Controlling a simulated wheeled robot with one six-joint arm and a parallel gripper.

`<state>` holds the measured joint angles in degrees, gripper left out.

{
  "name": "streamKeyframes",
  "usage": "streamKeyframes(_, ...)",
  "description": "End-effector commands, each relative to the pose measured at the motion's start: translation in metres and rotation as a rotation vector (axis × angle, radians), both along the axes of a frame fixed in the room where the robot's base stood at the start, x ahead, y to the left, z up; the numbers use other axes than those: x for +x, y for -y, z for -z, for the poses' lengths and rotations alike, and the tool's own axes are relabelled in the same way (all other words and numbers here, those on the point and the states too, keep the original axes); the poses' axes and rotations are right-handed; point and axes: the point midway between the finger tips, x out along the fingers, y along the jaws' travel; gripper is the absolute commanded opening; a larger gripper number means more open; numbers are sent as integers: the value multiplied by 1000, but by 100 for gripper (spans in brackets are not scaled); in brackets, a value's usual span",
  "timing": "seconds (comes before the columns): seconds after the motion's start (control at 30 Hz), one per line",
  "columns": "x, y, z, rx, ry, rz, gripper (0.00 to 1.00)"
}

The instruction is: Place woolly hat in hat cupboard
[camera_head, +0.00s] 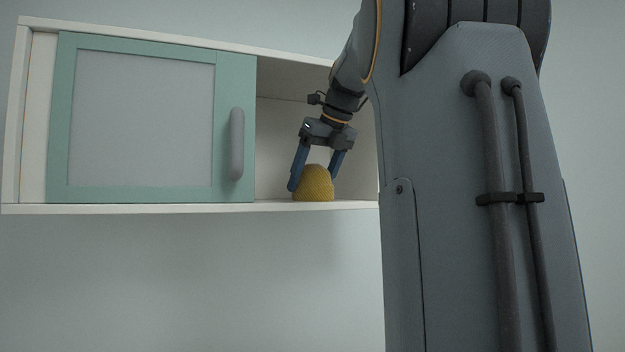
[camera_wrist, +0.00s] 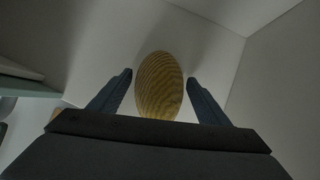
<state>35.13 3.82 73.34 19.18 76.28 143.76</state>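The woolly hat (camera_head: 315,188) is a mustard-yellow ribbed dome. It sits on the floor of the white hat cupboard (camera_head: 190,209), in the open right part, near the front edge. In the wrist view the hat (camera_wrist: 159,88) shows between the two blue fingers. My gripper (camera_head: 313,181) reaches down into the cupboard with a finger on each side of the hat. In the wrist view my gripper (camera_wrist: 160,77) is open, with a gap visible between each finger and the hat.
A green-framed sliding door (camera_head: 235,90) with a grey panel and grey handle (camera_head: 237,144) covers the left part of the cupboard. The cupboard hangs on a pale wall (camera_head: 190,290). Its side wall and back are close to the gripper. My arm hides the cupboard's right end.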

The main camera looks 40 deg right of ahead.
Motion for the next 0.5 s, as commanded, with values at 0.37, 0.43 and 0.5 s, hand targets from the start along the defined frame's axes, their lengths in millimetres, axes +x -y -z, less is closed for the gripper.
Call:
streamKeyframes(0.37, 0, 0, -3, 0, 1, 0, 78)
streamKeyframes(0.43, -2, 0, -7, -2, 3, 1, 78)
streamKeyframes(0.5, -6, 1, -13, -2, 3, 1, 78)
